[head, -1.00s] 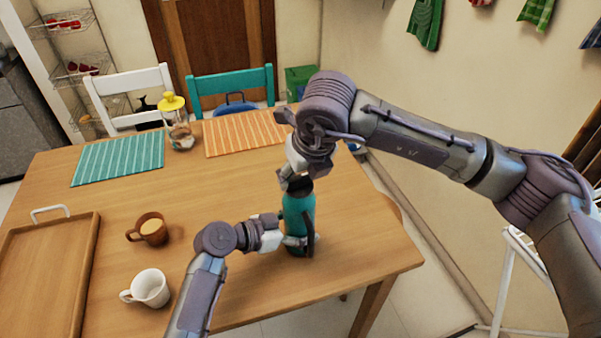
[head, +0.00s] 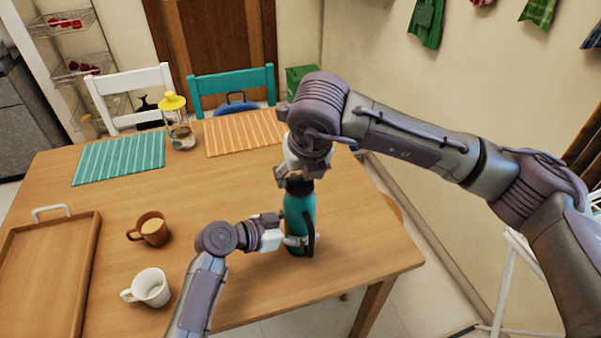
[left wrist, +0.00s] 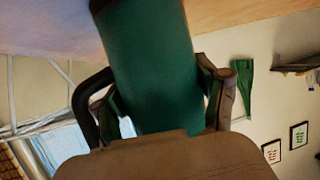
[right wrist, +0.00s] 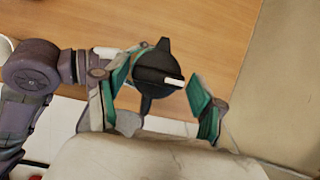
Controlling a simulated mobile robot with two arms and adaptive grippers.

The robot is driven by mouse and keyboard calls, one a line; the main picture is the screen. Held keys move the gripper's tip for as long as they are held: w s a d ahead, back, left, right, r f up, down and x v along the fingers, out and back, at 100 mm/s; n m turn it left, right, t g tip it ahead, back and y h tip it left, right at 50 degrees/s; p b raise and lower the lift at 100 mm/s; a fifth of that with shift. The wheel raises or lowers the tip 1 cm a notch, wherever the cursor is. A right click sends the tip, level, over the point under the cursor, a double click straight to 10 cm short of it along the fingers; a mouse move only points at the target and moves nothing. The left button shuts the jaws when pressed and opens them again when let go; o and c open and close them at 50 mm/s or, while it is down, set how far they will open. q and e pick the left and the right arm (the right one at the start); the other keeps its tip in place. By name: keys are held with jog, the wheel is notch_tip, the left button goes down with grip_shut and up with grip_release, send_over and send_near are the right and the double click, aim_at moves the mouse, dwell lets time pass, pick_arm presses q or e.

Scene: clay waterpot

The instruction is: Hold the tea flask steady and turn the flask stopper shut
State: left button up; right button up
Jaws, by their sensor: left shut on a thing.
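The tea flask (head: 299,215), teal with a dark handle, stands upright near the table's right edge. In the left wrist view, the flask body (left wrist: 155,70) fills the space between my left gripper's fingers. My left gripper (head: 297,240) is shut on its lower body. The black flask stopper (head: 299,185) is on top of the flask. My right gripper (head: 298,174) is just above it, pointing down. In the right wrist view, the stopper (right wrist: 157,66) with a white mark lies between the open fingers, nearer the left one. A gap shows on the right finger's side.
A brown cup (head: 149,229), a white mug (head: 149,288) and a wooden tray (head: 88,262) are on the left of the table (head: 225,190). A yellow-lidded glass jar (head: 179,130) stands between two placemats at the back. The table right of the flask is clear.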

jog(key=shift+o, duration=0.5)
jog(key=v, duration=1.2)
pick_arm(q)
jog(key=o, duration=1.7)
jog(key=shift+c, duration=0.2)
